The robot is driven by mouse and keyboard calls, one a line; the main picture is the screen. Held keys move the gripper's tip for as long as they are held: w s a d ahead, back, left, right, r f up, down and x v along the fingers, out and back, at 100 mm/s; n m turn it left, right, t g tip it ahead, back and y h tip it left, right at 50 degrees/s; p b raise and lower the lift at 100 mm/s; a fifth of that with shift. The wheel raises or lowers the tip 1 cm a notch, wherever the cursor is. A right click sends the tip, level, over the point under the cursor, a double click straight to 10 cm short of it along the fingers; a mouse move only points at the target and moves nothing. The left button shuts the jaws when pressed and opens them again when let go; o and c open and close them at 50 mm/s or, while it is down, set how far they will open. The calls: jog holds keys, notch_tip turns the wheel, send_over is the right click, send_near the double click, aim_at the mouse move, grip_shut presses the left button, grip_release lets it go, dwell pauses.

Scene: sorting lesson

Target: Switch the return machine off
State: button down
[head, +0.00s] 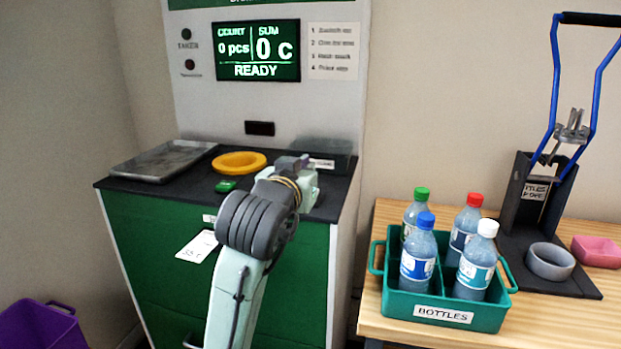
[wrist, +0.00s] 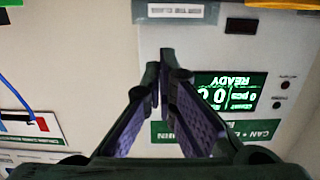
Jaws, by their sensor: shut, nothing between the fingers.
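The return machine (head: 185,85) is a white panel above a green cabinet with a dark counter. Its screen (head: 258,50) is lit and reads COUNT 0 pcs, SUM 0 c, READY; it also shows upside down in the wrist view (wrist: 228,93). My gripper (head: 304,160) is over the right part of the counter. In the wrist view its fingers (wrist: 161,85) are together and empty, pointing towards the panel. My arm hides part of the counter.
A metal tray (head: 165,160) lies on the counter's left. A purple bin (head: 40,330) stands lower left.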

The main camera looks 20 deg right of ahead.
jog(key=shift+x, duration=1.1)
jog(key=f, duration=0.1)
jog(key=f+p, duration=0.1)
jog(key=f, duration=0.1)
jog(key=shift+w+d, duration=0.25)
jog(key=shift+w, duration=0.15)
jog(key=shift+d+f, duration=0.1)
jog(key=shift+f, duration=0.4)
